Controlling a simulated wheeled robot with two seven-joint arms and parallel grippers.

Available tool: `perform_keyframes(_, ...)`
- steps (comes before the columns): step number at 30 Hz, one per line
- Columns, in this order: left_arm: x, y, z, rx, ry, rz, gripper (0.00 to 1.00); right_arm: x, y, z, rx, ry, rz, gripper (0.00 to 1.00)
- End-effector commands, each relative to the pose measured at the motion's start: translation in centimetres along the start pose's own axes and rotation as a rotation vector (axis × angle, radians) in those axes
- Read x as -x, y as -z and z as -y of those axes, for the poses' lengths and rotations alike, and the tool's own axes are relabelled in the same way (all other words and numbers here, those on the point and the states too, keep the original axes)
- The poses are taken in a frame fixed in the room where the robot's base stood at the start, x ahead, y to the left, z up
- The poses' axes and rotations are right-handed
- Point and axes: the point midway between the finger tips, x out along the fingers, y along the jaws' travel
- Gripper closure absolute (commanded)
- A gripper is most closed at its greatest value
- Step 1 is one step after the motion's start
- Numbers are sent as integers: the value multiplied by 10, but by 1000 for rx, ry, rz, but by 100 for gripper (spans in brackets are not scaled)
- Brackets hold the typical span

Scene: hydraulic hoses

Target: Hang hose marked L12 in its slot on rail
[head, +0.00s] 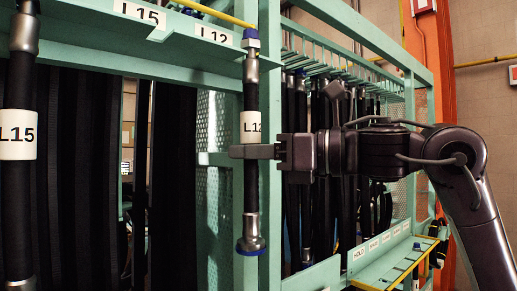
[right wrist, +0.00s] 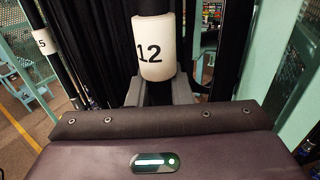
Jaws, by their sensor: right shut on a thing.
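The hose marked L12 (head: 251,100) is short and black, with metal end fittings and blue caps. It hangs upright in front of the green frame, its top end beside the rail (head: 190,60) at the rail label L12 (head: 212,34). My right gripper (head: 255,152) is shut on the hose just below its white label. In the right wrist view the label (right wrist: 154,50) shows "12" above the jaws (right wrist: 158,92). I cannot tell whether the top fitting sits in its slot. My left gripper is not in view.
A green upright post (head: 270,200) stands right behind the held hose. More black hoses hang on a rack behind. A green shelf (head: 395,262) with labels is at the lower right.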

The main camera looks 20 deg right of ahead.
Motion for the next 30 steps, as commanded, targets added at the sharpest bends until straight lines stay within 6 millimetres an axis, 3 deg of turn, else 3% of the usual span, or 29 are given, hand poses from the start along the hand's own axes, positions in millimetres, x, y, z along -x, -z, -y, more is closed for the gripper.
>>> perform_keyframes(14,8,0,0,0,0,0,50,-21,-2,12,0,-1,3,100)
perform_keyframes(30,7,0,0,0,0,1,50,-21,2,12,1,-1,4,100)
